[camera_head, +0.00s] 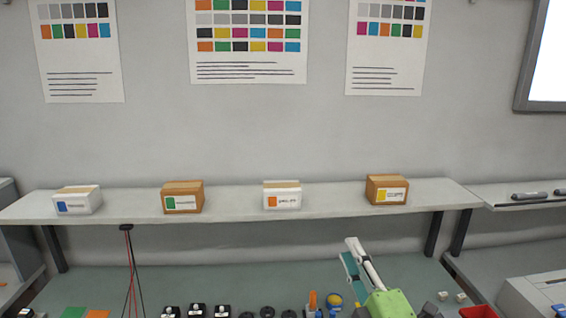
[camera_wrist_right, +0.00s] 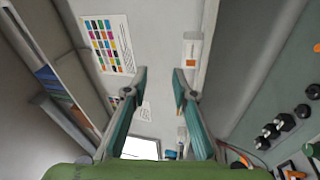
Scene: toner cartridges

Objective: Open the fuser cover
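No fuser cover can be made out in either view. A pale grey machine that looks like a printer (camera_head: 537,297) is cut off at the lower right corner of the head view; its front is hidden. My right gripper (camera_head: 350,250), with a green body and teal pads, is raised over the workbench, left of that machine. In the right wrist view its two fingers (camera_wrist_right: 160,77) stand apart with nothing between them, so it is open and empty. My left gripper is in neither view.
A red bin (camera_head: 478,312) sits at lower right.

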